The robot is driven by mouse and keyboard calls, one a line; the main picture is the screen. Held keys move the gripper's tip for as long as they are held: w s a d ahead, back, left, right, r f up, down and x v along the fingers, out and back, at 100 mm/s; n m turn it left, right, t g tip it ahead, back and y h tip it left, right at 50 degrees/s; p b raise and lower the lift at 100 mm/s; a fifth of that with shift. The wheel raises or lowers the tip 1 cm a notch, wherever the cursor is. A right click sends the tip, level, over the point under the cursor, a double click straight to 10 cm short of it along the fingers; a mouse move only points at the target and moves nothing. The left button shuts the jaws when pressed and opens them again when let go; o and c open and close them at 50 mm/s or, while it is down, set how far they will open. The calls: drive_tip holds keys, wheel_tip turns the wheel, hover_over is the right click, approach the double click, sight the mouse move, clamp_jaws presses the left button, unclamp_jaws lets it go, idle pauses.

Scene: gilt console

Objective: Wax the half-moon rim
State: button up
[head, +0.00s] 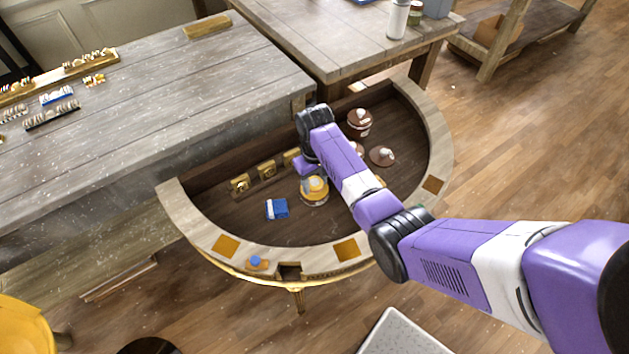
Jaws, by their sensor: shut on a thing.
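The half-moon console (299,235) has a dark, sunken top inside a pale wooden rim (195,222) with gold square patches on it. My gripper (309,174) points down over the sunken top, left of its middle. It is shut on a round yellow thing with a pale base (315,189); the fingers are mostly hidden by my wrist. I cannot tell whether the base touches the surface. A blue-and-white packet (277,209) lies to the left.
Brown lidded pots (382,156) stand to the right on the sunken top, partly behind my arm. Brass fittings (240,184) line its back left. A long grey table (150,110) and another table (345,45) stand behind.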

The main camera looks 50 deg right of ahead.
drive_tip(key=shift+r+p, duration=1.5)
drive_tip(key=shift+r, duration=1.75)
